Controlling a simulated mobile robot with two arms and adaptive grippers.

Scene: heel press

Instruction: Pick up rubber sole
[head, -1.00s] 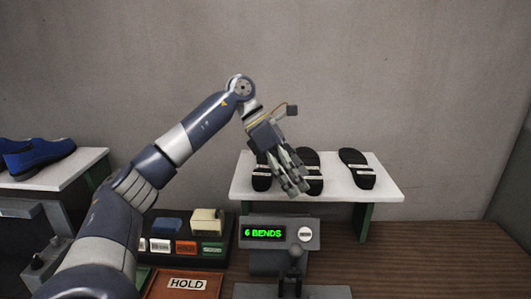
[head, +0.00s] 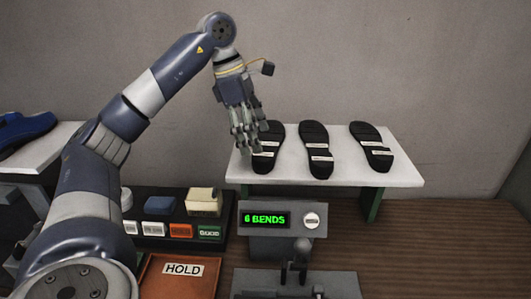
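Three black rubber soles with pale label strips lie in a row on a white-topped stand (head: 232,170): a left one (head: 267,160), a middle one (head: 316,143) and a right one (head: 371,143). My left gripper (head: 249,150) points downward, its fingers apart, in front of the left sole's left edge and partly hiding it. It appears empty; whether its fingertips touch the sole cannot be told. My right gripper is not in view.
A press with a "6 BENDS" display (head: 265,219) and a lever stands before the stand. A brown "HOLD" tray (head: 180,285) and a dark rack of labelled blocks (head: 148,245) are left of it. Blue shoes (head: 22,130) sit far left. Bare table lies at right.

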